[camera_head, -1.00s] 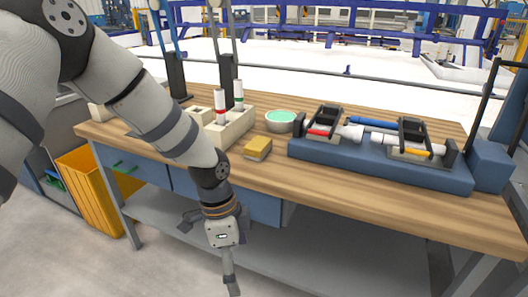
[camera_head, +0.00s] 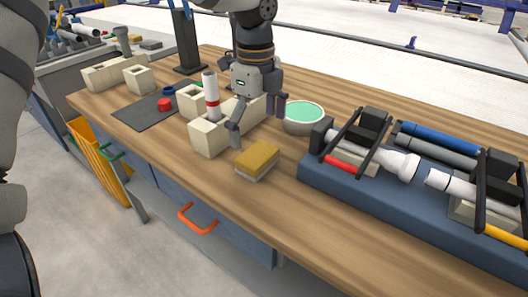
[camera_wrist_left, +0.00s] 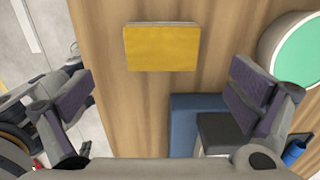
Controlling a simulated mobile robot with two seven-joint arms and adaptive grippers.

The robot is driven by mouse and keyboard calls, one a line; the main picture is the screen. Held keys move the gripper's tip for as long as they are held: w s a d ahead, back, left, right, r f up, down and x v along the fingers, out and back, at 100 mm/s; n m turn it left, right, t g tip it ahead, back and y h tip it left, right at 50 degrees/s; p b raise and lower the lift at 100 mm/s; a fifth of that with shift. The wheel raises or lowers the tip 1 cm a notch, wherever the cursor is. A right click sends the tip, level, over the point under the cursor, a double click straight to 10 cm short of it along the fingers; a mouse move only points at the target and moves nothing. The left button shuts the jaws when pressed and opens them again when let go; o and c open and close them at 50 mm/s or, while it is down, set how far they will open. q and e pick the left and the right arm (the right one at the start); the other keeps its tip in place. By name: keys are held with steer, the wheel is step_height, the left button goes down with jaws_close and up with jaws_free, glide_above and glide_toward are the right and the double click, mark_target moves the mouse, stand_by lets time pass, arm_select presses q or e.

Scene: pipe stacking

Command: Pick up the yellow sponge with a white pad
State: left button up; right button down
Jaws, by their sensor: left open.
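The yellow sponge with a white pad (camera_head: 257,160) lies on the wooden table, yellow side up, with the white pad below. It also shows in the left wrist view (camera_wrist_left: 162,47) at the upper middle, near the table edge. My left gripper (camera_head: 256,124) is open and empty above the table, behind the sponge in the head view and apart from it. In the left wrist view its fingers (camera_wrist_left: 165,97) stand wide apart, with the sponge ahead between their lines. My right gripper is not in view.
A cream block holder (camera_head: 204,139) with a white and red pipe stands left of the sponge. A bowl with green contents (camera_head: 303,117) is behind it. A blue pipe rack (camera_head: 330,181) is to the right. The table front between sponge and edge (camera_head: 230,190) is clear.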

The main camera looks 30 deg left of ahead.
mark_target(258, 154)
arm_select(q)
step_height(258, 154, down, 8)
steer(key=shift+w+a+f, duration=0.1)
steer(key=c, duration=1.1)
